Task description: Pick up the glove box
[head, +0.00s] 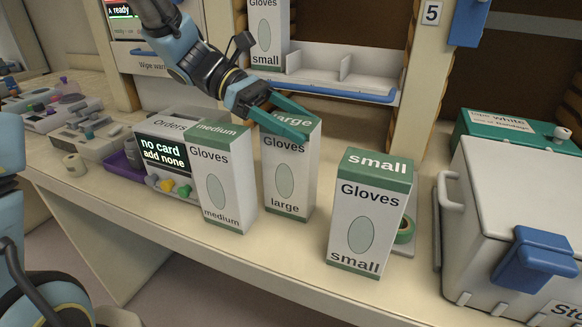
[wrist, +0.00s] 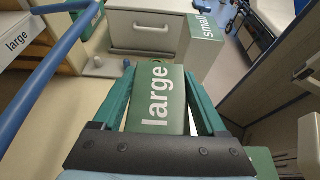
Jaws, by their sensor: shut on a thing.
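The glove box marked large (head: 288,180), white with a green top, stands upright on the counter in the head view, between two other glove boxes. My gripper (head: 313,128) reaches in from the upper left and is shut on the top of this box, one green finger on each side. In the wrist view, the box's green top marked large (wrist: 160,100) sits between the two fingers. The medium glove box (head: 222,180) stands to its left. The small glove box (head: 370,215) stands to its right and nearer; it also shows in the wrist view (wrist: 205,35). I cannot tell any gap under the held box.
A shelf with a blue front rail (head: 335,88) is behind, with another small glove box (head: 266,35) on it. An orders screen (head: 166,155) stands left of the medium box. A green tape roll (head: 405,230) and a white lidded bin (head: 510,215) are at right.

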